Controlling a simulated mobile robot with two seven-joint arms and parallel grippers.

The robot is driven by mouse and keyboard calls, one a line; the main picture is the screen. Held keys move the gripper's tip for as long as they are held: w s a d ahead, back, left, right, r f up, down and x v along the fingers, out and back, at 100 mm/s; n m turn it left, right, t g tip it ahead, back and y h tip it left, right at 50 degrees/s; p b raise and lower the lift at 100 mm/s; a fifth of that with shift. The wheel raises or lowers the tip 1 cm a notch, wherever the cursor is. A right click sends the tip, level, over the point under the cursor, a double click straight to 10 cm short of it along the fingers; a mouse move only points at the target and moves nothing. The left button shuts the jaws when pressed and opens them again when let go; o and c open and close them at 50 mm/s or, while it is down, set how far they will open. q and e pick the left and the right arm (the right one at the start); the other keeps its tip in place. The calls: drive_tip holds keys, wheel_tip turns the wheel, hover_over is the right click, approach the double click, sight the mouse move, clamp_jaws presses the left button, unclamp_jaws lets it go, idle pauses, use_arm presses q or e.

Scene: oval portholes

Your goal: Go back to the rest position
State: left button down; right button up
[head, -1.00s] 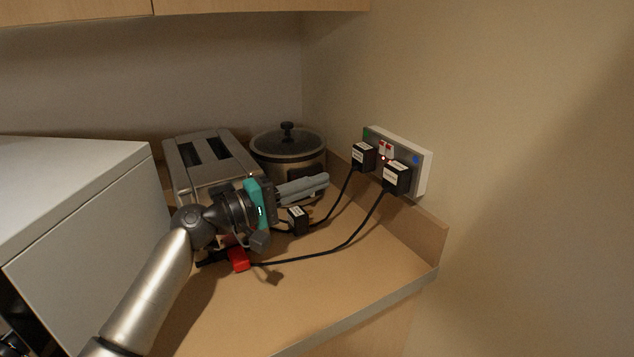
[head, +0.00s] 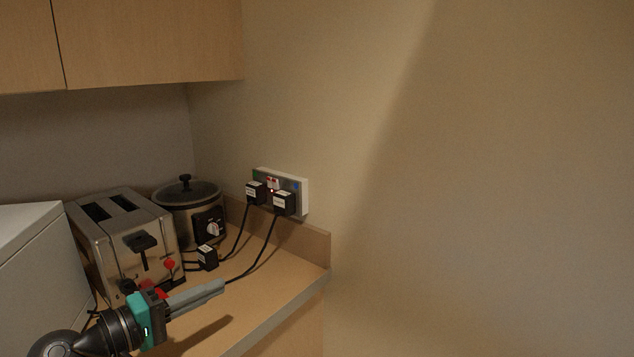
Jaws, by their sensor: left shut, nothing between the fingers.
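My left gripper (head: 218,288) is at the lower left of the head view, above the front part of the counter (head: 290,275). Its grey fingers are together and empty, pointing right. It is in front of the toaster (head: 130,235) and apart from the plugs. My right gripper is not in view.
A wall socket (head: 298,190) holds two black plugs (head: 284,203), with cords running down to the counter. A third black plug (head: 207,258) lies near the slow cooker (head: 188,210). A white box-shaped appliance (head: 40,250) stands left. Cupboards (head: 150,40) hang above. The right side shows bare wall.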

use_arm(q)
drive_tip(key=s+d+f+m+g+y, duration=0.25)
drive_tip(key=s+f, duration=0.25)
drive_tip(key=f, duration=0.3)
drive_tip(key=s+d+f+m+g+y, duration=0.1)
drive_tip(key=s+d+f+m+g, duration=0.25)
drive_tip(key=s+f, duration=0.3)
drive_tip(key=s+a+f+m+g+y, duration=0.2)
drive_tip(key=s+f+y, duration=0.15)
drive_tip(key=s, duration=0.45)
drive_tip(key=s+a+f+m+g+y, duration=0.1)
drive_tip(key=s+a+f+m+y, duration=0.2)
drive_tip(key=s, duration=0.5)
wheel_tip(320, 180, down, 23)
drive_tip(key=s+d+g+y, duration=0.1)
drive_tip(key=s+g, duration=0.1)
drive_tip(key=s+a+f, duration=0.2)
drive_tip(key=s+f, duration=1.1)
drive_tip(key=s, duration=0.2)
drive_tip(key=shift+s+a+f+g, duration=0.15)
drive_tip(key=shift+a+g, duration=0.2)
drive_tip(key=shift+g, duration=0.05)
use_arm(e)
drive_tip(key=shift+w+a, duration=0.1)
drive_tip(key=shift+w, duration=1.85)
